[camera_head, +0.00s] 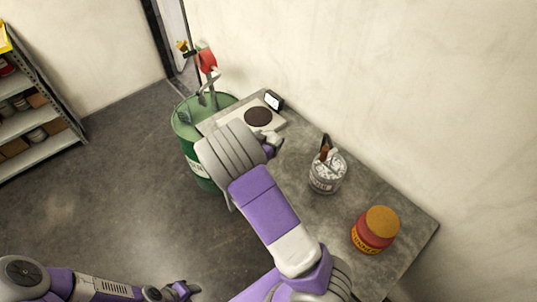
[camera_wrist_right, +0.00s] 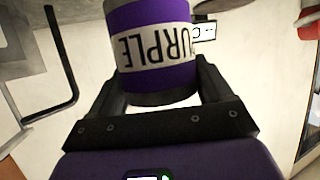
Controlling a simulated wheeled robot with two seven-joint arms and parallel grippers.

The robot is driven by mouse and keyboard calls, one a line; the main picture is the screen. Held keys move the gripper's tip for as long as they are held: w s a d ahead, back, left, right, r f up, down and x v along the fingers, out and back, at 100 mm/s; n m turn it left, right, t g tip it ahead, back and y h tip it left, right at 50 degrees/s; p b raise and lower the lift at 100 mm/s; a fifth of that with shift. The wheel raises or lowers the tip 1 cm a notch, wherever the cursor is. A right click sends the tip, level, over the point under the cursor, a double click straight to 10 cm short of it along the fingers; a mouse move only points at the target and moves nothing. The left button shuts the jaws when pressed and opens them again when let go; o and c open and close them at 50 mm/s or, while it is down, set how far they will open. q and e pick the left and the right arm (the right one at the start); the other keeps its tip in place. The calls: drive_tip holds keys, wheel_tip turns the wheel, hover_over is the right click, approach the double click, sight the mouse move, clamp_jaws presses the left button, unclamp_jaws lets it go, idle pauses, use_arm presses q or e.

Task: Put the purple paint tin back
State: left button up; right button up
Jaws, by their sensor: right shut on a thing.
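The purple paint tin (camera_wrist_right: 152,60) fills the top middle of the right wrist view. Its pale band carries black lettering, upside down in that view. My right gripper (camera_wrist_right: 158,88) is shut on it, with one dark finger on each side. In the head view my right forearm and wrist hide the tin, and only a small part of the right gripper (camera_head: 270,148) shows beside the wrist, near the bench's left end. My left gripper (camera_head: 181,291) is at the bottom left over the floor, too small to tell its opening.
A grey bench (camera_head: 300,215) runs along the wall. A green drum (camera_head: 186,132) holds tools. Shelving (camera_head: 45,150) stands left; floor between is clear.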

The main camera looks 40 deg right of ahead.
drive_tip(key=shift+w+f+b, duration=0.1)
drive_tip(key=shift+f+b, duration=0.45)
drive_tip(key=shift+f, duration=2.4)
drive_tip(key=shift+f, duration=0.1)
drive_tip(key=o, duration=1.4)
drive_tip(key=shift+r, duration=0.2)
drive_tip(key=p+v, duration=0.1)
drive_tip(key=v, duration=1.1)
drive_tip(key=shift+p, duration=0.3)
